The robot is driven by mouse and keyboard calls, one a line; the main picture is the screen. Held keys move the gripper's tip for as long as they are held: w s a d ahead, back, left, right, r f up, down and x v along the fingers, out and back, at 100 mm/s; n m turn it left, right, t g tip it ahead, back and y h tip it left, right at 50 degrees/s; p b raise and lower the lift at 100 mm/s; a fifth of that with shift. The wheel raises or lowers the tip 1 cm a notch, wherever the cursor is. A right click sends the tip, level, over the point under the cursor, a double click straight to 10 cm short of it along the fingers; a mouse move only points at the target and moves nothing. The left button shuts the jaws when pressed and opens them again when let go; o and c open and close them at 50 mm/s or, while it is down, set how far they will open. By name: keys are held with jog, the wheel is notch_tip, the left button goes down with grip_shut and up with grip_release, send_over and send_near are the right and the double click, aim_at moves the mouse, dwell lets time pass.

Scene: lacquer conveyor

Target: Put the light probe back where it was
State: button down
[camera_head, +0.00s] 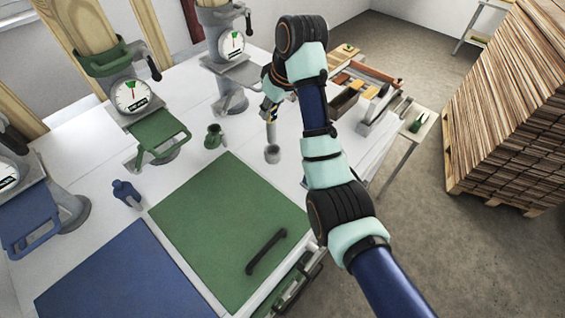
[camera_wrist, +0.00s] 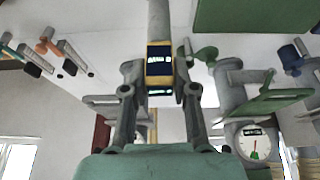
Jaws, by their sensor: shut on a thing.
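My gripper (camera_head: 269,104) is shut on the light probe, a device with a yellow-framed dark display (camera_wrist: 159,62) and a light grey shaft (camera_wrist: 158,18). In the wrist view the display sits between the two fingers and the shaft runs out of the top edge. In the head view the shaft (camera_head: 271,131) hangs roughly upright from my gripper. Its lower end is at or just above a small grey cup (camera_head: 272,154) on the white table; I cannot tell whether it is inside the cup.
A green cup (camera_head: 213,137) and a blue vessel (camera_head: 125,193) stand to the left. Stands with dial gauges (camera_head: 132,96) line the back. A green panel (camera_head: 225,225) with a dark handle lies in front. Trays and tools (camera_head: 375,100) fill the right end; a plank stack (camera_head: 515,110) is beyond.

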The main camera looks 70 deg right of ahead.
aim_at(271, 129)
jog(key=shift+d+f, duration=0.1)
jog(key=shift+f, duration=0.2)
notch_tip(271, 129, down, 4)
jog(key=shift+w+d+r+p, duration=0.1)
jog(key=shift+r+p, duration=0.05)
jog(key=shift+p, duration=0.4)
jog(key=shift+f+p, duration=0.4)
jog(key=shift+f, duration=1.45)
jog(key=c, duration=0.9)
grip_release()
jog(key=shift+f, duration=0.1)
